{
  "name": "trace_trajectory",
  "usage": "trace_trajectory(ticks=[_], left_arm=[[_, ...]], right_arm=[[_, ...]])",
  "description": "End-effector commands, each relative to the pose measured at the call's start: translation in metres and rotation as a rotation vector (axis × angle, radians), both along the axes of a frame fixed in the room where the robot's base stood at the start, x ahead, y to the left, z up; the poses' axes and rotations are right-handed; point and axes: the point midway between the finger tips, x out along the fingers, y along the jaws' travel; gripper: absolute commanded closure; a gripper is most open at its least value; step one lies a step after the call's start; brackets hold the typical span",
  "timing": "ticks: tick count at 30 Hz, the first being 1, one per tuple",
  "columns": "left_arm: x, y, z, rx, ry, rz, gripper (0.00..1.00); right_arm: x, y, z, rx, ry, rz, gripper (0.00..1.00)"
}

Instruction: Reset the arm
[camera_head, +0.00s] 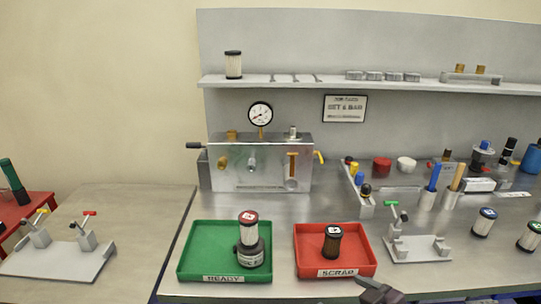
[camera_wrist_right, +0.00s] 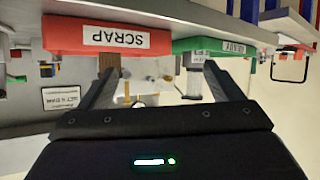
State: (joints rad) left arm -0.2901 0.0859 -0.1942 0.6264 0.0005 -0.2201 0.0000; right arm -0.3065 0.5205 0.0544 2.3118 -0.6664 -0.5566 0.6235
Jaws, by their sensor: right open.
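My right gripper (camera_head: 378,290) shows at the bottom edge of the head view, just in front of the red tray's right corner. In the right wrist view, which is upside down, its two fingers (camera_wrist_right: 160,74) are spread apart with nothing held between them. The red SCRAP tray (camera_head: 308,232) holds a dark cylinder with a black top (camera_head: 332,243). My left gripper is not in view.
A metal block with a gauge (camera_head: 260,165) stands behind the trays. A clamp fixture (camera_head: 420,248) is right of the red tray. Canisters (camera_head: 484,221) stand further right. Another clamp plate (camera_head: 62,260) lies on the left table. Bench between the trays and block is clear.

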Motion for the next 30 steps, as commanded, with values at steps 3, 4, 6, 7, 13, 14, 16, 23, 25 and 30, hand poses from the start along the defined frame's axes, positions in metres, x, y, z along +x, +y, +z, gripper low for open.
trace_trajectory(ticks=[3, 4, 6, 7, 13, 14, 16, 23, 25, 30], left_arm=[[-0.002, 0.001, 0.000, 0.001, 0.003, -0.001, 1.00], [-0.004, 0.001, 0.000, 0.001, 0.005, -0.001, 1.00], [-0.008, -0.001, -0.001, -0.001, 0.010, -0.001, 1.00], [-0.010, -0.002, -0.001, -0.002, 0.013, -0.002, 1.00], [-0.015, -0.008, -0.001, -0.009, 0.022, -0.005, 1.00], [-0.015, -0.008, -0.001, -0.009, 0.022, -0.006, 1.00], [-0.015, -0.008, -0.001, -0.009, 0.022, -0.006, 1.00], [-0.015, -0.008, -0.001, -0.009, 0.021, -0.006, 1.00], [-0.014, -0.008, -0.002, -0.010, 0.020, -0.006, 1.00], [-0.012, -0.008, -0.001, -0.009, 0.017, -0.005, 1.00]], right_arm=[[-0.004, -0.009, -0.012, -0.046, 0.041, -0.104, 0.14], [-0.006, -0.011, -0.016, -0.060, 0.057, -0.131, 0.14], [-0.013, -0.019, -0.025, -0.093, 0.105, -0.198, 0.14], [-0.017, -0.022, -0.030, -0.108, 0.132, -0.228, 0.14], [-0.057, -0.040, -0.060, -0.189, 0.355, -0.376, 0.14], [-0.065, -0.041, -0.064, -0.197, 0.392, -0.390, 0.14], [-0.081, -0.043, -0.072, -0.212, 0.477, -0.415, 0.14], [-0.139, -0.039, -0.091, -0.225, 0.748, -0.439, 0.14], [-0.144, -0.038, -0.105, -0.230, 0.793, -0.437, 0.14], [-0.132, -0.037, -0.154, -0.238, 0.803, -0.433, 0.14]])
